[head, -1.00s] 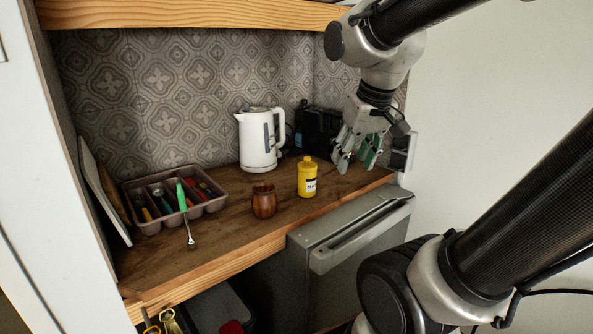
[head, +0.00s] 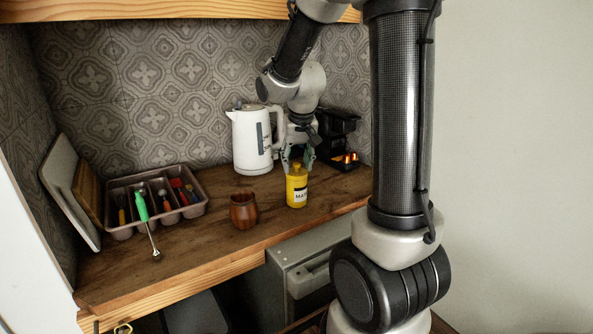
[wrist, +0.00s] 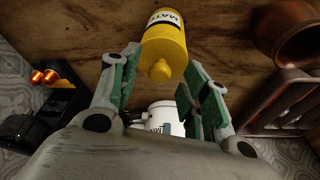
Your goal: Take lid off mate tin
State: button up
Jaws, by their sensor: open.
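The mate tin (head: 297,190) is a yellow cylinder with a black and white label, standing upright on the wooden counter. Its yellow lid (head: 297,169) with a knob is on top. In the wrist view the tin (wrist: 165,44) is at top centre, with the lid's knob (wrist: 160,71) pointing toward me. My gripper (head: 297,160) is just above and behind the tin in the head view. In the wrist view my gripper (wrist: 158,85) is open, its green-padded fingers on either side of the lid knob's line, with gaps to the knob. Nothing is held.
A white kettle (head: 252,141) stands behind left of the tin. A brown wooden cup (head: 243,211) is in front left. A utensil tray (head: 119,234) lies farther left, with boards (head: 69,200) against the side wall. A black machine (head: 337,135) is at the back right.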

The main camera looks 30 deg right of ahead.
jog(key=shift+w+f, duration=0.1)
jog(key=shift+f, duration=0.15)
jog(key=c, duration=0.9)
